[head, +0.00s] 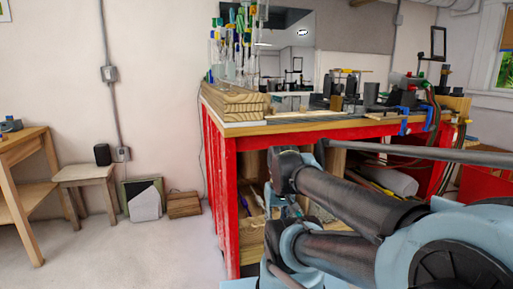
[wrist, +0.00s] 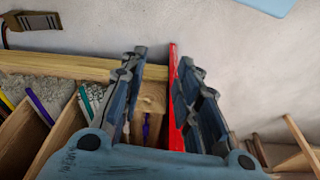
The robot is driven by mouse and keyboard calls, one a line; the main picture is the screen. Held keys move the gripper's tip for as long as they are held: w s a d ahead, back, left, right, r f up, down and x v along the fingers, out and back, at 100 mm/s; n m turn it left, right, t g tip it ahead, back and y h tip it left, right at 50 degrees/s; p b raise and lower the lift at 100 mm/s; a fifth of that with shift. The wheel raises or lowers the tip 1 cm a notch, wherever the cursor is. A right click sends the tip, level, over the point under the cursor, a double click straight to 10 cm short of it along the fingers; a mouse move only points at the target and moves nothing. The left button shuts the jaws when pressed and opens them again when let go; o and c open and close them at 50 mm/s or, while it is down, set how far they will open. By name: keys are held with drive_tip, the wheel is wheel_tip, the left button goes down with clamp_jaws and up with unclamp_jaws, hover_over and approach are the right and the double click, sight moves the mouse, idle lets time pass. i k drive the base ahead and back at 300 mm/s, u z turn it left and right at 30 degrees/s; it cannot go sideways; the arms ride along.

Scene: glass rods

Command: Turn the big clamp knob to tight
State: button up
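I cannot pick out the big clamp knob for certain in either view. Blue clamps (head: 404,122) sit at the right part of the red workbench's front edge in the head view, and any knob on them is too small to tell. My gripper (wrist: 164,58) is open and empty in the wrist view, its two fingers apart. Between and beyond the fingers are a wooden board and a red bench post (wrist: 174,95). In the head view my arm reaches in front of the bench, below its top, and the gripper is mostly hidden behind my own links.
The red workbench (head: 229,190) carries stacked wood (head: 238,100), glass rods (head: 243,45) and dark equipment. Wooden compartments (wrist: 60,90) with coloured rods show in the wrist view. A stool (head: 85,175) and a wooden table (head: 20,145) stand left.

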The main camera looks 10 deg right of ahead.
sight(407, 130)
drive_tip(key=z, duration=1.3)
